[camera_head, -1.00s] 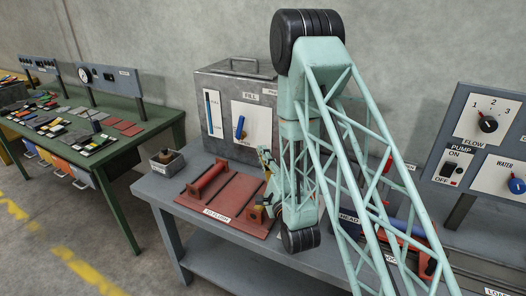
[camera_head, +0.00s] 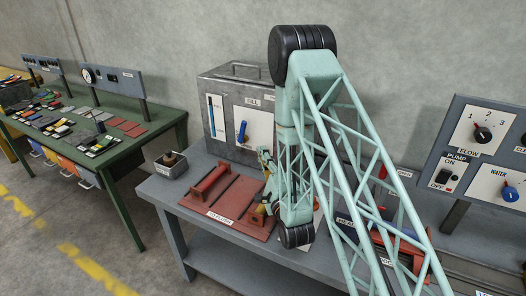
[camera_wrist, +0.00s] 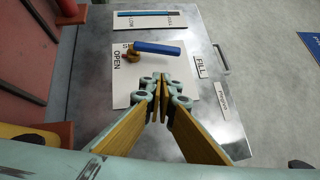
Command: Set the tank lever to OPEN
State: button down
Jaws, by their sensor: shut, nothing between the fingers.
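The tank (camera_head: 222,89) is a grey metal box at the back of the bench. Its blue lever (camera_head: 242,131) sits on a white plate on the front, pointing roughly upward. In the wrist view, the lever (camera_wrist: 158,47) lies across the picture, running right from its brass pivot (camera_wrist: 131,56). The OPEN lettering (camera_wrist: 117,58) is left of the pivot there. My gripper (camera_wrist: 161,84) is shut and empty, its tips in front of the plate, apart from the lever in the picture. In the head view, my arm hides part of the tank's right side.
A red plate (camera_head: 232,203) with a red roller lies on the bench before the tank. A small open box (camera_head: 171,164) stands at its left. A level gauge (camera_head: 212,117) is beside the lever. A control panel (camera_head: 470,150) stands right, and a green bench (camera_head: 125,150) left.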

aim_at(244, 132)
jog(key=shift+p+x, duration=0.75)
jog(key=shift+p, duration=0.9)
jog(key=w+a+r+p, duration=0.1)
jog(key=w+a+p, duration=0.2)
jog(key=w+a, duration=0.2)
jog(key=shift+w+r, duration=0.4)
jog(key=shift+w, duration=0.35)
jog(key=shift+a+r, duration=0.1)
